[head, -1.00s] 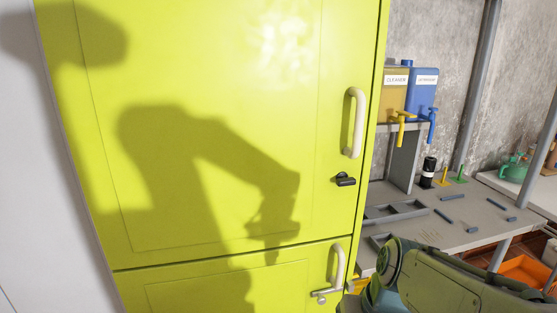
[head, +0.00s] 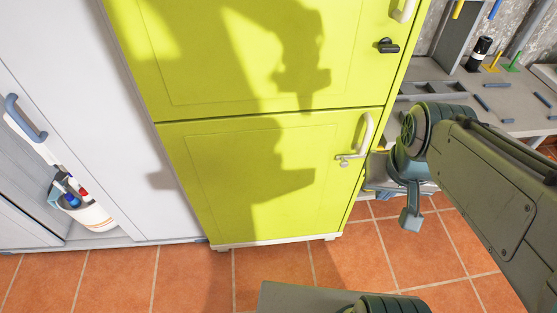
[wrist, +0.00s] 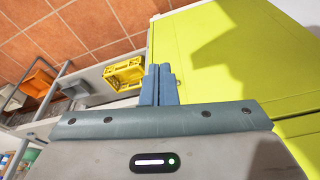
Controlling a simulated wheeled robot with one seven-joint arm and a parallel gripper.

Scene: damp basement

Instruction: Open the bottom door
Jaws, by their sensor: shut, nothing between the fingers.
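The bottom door (head: 250,185) of the yellow-green cabinet is shut, flush with the cabinet front. Its pale curved handle (head: 369,135) stands at the upper right, with a small metal latch (head: 350,160) just below and left of it. My gripper (head: 410,222) hangs to the right of the cabinet, lower than the handle and apart from it. In the wrist view the gripper's blue fingers (wrist: 158,82) are together with nothing between them, beside the yellow-green cabinet front (wrist: 235,60). The handle does not show clearly in the wrist view.
The upper door (head: 230,50) is shut, with a black latch (head: 388,46). A grey workbench (head: 500,100) stands to the right. A yellow crate (wrist: 125,74) shows in the wrist view. Tiled floor (head: 190,278) in front is clear.

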